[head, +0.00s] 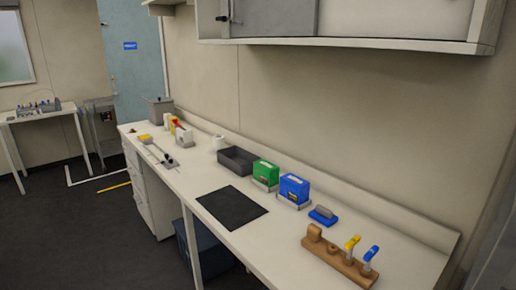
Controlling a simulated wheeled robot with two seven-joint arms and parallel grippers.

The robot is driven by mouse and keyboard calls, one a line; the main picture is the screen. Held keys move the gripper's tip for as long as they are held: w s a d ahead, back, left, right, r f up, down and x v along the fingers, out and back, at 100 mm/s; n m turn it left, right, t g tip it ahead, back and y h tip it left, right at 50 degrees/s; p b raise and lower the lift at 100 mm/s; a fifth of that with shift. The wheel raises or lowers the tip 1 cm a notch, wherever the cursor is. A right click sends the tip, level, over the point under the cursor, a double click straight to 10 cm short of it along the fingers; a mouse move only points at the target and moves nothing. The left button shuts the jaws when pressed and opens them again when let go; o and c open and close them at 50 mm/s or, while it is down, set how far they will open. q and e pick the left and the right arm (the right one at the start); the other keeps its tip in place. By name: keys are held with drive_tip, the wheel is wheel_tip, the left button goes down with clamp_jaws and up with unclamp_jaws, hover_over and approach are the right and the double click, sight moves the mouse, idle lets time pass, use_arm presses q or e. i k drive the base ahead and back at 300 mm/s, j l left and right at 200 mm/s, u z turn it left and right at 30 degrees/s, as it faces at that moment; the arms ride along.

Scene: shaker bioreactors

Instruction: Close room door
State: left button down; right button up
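A tall light-blue door-like panel (140,85) stands at the back left, beyond the far end of the long bench. It carries a small blue sign (130,46). Its lower part is hidden behind the bench and a grey box, and I cannot tell whether it is fully shut. Neither of my grippers is in view.
A long white bench (215,180) with racks, boxes and a black mat (232,207) runs along the right wall. Wall cabinets (345,42) hang above it. A side table (40,115) and a grey unit (103,120) stand at the back left. Dark floor (70,235) is clear at left.

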sight(131, 40)
drive_tip(key=i+j+u, duration=0.35)
drive_tip(key=j, duration=0.2)
drive_tip(key=i+j+u, duration=0.6)
drive_tip(key=i, duration=0.3)
drive_tip(key=i+j+u, duration=0.2)
drive_tip(key=i, duration=0.4)
drive_tip(key=i+j+u, duration=0.25)
drive_tip(key=i, duration=1.7)
drive_tip(key=i+l+u, duration=0.1)
drive_tip(key=i, duration=1.2)
drive_tip(key=i+z, duration=0.25)
drive_tip(key=i, duration=0.25)
drive_tip(key=i+z, duration=0.25)
drive_tip(key=i, duration=0.25)
drive_tip(key=i+j+z, duration=0.25)
drive_tip(key=i, duration=0.25)
drive_tip(key=i+j+z, duration=0.25)
drive_tip(key=i, duration=0.2)
drive_tip(key=i+l+z, duration=0.25)
drive_tip(key=i+z, duration=0.15)
drive_tip(key=i, duration=0.15)
drive_tip(key=i+z, duration=0.35)
drive_tip(key=i, duration=0.2)
